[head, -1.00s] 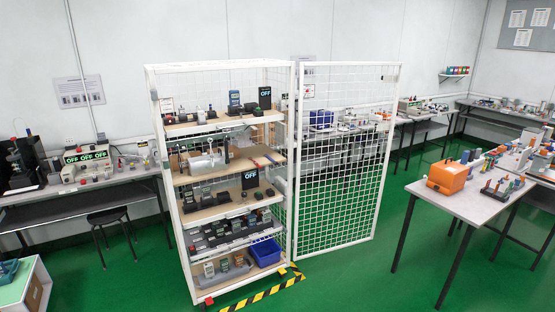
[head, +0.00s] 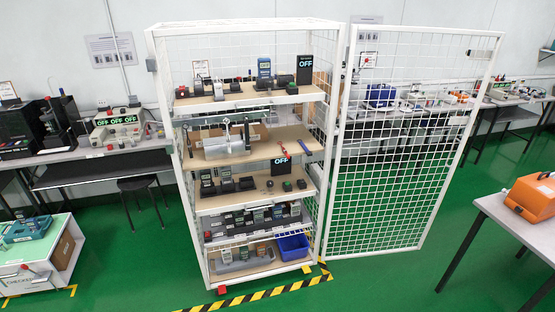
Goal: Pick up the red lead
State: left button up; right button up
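A thin red item (head: 283,151), which looks like the red lead, lies on the second shelf from the top (head: 262,155) of a white mesh cabinet. It lies slantwise on the right part of that shelf. A blue item (head: 306,148) lies just to its right. At this size I cannot make out the ends of the red item. Neither of my grippers is in view.
The mesh cabinet's door (head: 400,150) stands open to the right. Testers stand on the other shelves, with a blue bin (head: 292,246) at the bottom. Green floor in front is clear beyond striped tape (head: 270,292).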

aim_at(283, 150)
jog(key=i+l, duration=0.25)
jog(key=i+j+u, duration=0.1)
jog(key=i+j, duration=0.25)
jog(key=i+j+u, duration=0.15)
jog(key=i, duration=0.45)
jog(key=i+j+u, duration=0.1)
jog(key=i+j, duration=0.25)
jog(key=i, duration=0.15)
